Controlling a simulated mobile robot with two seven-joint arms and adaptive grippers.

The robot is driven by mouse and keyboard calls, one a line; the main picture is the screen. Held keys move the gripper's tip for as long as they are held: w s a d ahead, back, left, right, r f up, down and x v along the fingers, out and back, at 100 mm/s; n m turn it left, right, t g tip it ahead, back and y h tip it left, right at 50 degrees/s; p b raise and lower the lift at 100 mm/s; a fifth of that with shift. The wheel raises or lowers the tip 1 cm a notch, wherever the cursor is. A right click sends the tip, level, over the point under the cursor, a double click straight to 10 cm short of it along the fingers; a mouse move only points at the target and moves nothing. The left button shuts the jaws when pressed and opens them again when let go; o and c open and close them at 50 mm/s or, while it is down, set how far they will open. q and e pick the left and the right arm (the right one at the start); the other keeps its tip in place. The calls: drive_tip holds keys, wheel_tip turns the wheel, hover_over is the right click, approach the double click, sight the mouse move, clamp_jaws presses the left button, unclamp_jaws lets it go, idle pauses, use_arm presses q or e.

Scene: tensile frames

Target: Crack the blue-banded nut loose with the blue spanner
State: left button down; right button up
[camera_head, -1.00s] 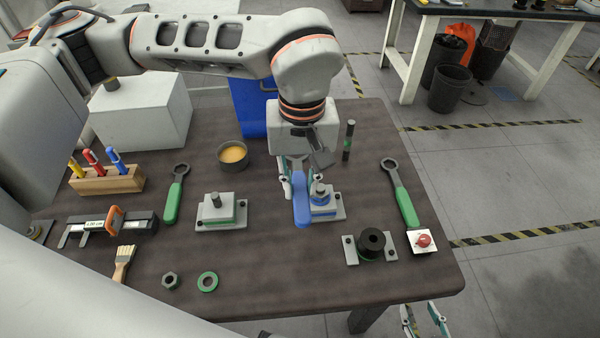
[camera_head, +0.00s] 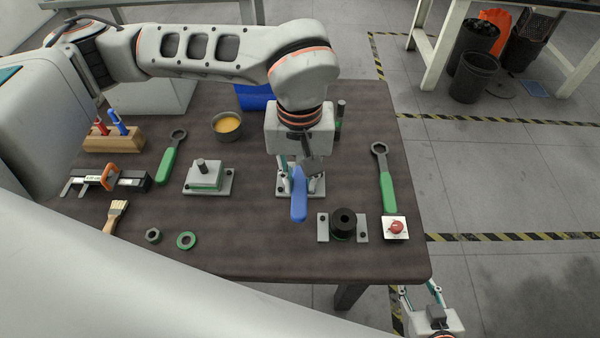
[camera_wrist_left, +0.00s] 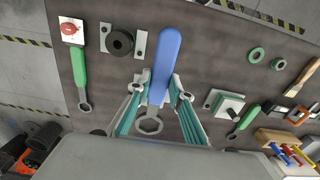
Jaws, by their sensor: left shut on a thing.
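My left gripper (camera_head: 300,172) is shut on the blue spanner (camera_head: 299,205), whose handle points toward the front of the table. In the left wrist view the spanner (camera_wrist_left: 165,65) lies between the fingers, with its ring end (camera_wrist_left: 150,126) toward the wrist. The spanner and gripper are over a grey base plate (camera_head: 284,190). The blue-banded nut is hidden behind them, so I cannot tell whether the ring is around it. My right gripper (camera_head: 422,293) is open and empty, beyond the table's front right edge.
A green-banded fixture (camera_head: 208,182) stands left, a black round fixture (camera_head: 343,224) front right. Green spanners lie at left (camera_head: 167,165) and right (camera_head: 387,190), the latter near a red button (camera_head: 396,228). A cup (camera_head: 228,126) and dark post (camera_head: 341,118) stand behind.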

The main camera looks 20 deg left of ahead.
use_arm(q)
drive_tip(key=shift+f+b, duration=0.8)
drive_tip(key=shift+f, duration=1.2)
drive_tip(key=shift+b, duration=0.45)
